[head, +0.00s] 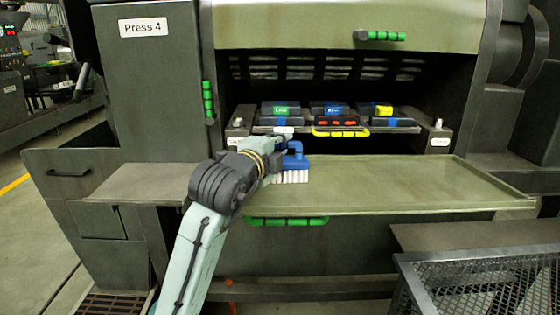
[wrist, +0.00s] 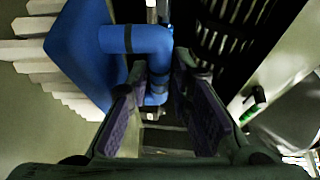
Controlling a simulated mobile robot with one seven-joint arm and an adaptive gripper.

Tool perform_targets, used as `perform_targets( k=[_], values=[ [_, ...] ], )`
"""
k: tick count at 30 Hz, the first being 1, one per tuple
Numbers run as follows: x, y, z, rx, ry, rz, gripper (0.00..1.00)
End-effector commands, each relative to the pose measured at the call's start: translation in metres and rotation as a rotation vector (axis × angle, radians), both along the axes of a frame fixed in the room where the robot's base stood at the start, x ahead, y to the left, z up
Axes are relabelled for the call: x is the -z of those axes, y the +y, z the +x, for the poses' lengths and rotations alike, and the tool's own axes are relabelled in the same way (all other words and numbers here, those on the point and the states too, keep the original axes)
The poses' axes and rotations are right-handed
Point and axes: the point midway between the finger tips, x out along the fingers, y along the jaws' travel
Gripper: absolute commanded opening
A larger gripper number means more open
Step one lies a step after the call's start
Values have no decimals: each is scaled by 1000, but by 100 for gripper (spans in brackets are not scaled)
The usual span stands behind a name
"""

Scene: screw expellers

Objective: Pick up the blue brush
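The blue brush (head: 295,162) is at the left end of the green shelf of the press, with its white bristles down in the head view. In the wrist view its blue body (wrist: 88,50) is at upper left, bristles pointing left, and its bent handle comes down between my fingers. My gripper (wrist: 165,85) is open around the handle, with a dark gap on the right side of it. The left finger is close to the handle; I cannot tell whether it touches. In the head view the gripper (head: 281,144) is small and partly hidden behind my wrist.
The green shelf (head: 420,185) is clear to the right of the brush. Behind it, inside the press opening, several dark boxes with coloured parts stand in a rack, with a yellow handle (head: 341,133) in front. A wire mesh basket (head: 480,285) is at lower right.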

Motion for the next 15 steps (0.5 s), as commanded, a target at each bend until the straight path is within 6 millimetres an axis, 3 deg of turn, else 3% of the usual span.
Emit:
perform_targets(
  k=[9,15],
  values=[
    [1,-3,6,0,-1,0,20],
    [1,-2,6,0,-1,0,7]
  ],
)
